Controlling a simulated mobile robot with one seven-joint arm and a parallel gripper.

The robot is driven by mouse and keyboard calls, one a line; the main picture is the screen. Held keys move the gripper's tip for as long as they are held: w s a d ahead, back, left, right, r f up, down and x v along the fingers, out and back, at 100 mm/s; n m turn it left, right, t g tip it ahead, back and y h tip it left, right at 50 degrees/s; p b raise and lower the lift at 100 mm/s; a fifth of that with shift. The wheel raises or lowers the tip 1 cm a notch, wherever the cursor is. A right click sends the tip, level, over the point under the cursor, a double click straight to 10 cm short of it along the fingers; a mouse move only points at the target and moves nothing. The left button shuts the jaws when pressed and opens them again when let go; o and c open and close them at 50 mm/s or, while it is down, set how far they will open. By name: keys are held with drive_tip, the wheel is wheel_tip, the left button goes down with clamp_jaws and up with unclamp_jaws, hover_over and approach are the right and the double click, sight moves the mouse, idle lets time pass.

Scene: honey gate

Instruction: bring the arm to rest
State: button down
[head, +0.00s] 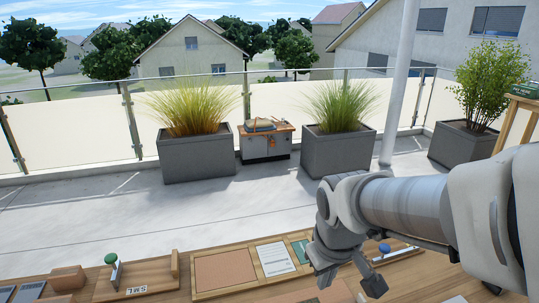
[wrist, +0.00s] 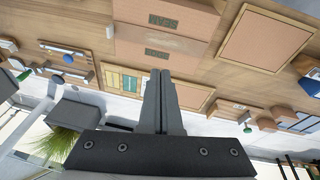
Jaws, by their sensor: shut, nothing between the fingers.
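My gripper shows in the wrist view (wrist: 160,76) with its two dark fingers side by side and touching, nothing between them. In the head view my arm reaches in from the right edge and bends down at the wrist, with the gripper (head: 373,285) over the wooden table (head: 225,256). The fingers look clear of the things on the table, but the exact height is hard to tell.
The table holds a tan panel (head: 224,271), a white sheet (head: 275,259), a green card (head: 301,250), a green-knobbed fixture (head: 111,260) and a blue knob (head: 384,248). Planters (head: 198,155) and a glass railing stand beyond. The terrace floor (head: 120,220) between is clear.

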drive_tip(key=s+d+r+m+t, duration=0.2)
drive_tip(key=s+d+r+m, duration=0.2)
drive_tip(key=s+r, duration=0.3)
drive_tip(key=shift+s+r+t, duration=0.3)
drive_tip(key=shift+s+r, duration=0.05)
drive_tip(key=shift+s, duration=0.45)
drive_tip(key=shift+w, duration=0.15)
drive_tip(key=w+f+m+g, duration=0.1)
drive_tip(key=w+f+g, duration=0.1)
drive_tip(key=w+f, duration=0.3)
drive_tip(key=w+d+f+m+g, duration=0.1)
drive_tip(key=w+f, duration=0.4)
drive_tip(key=f, duration=0.5)
drive_tip(key=w+f+m+g+p, duration=0.1)
drive_tip(key=w+f+g, duration=0.1)
drive_tip(key=w+f, duration=0.3)
drive_tip(key=shift+w+d+f+g, duration=0.15)
drive_tip(key=shift+w+d+f, duration=0.05)
drive_tip(key=shift+f, duration=0.4)
drive_tip(key=shift+w+d+f+g, duration=0.15)
drive_tip(key=shift+f, duration=0.4)
drive_tip(key=shift+f+b, duration=1.75)
drive_tip(key=shift+f, duration=0.55)
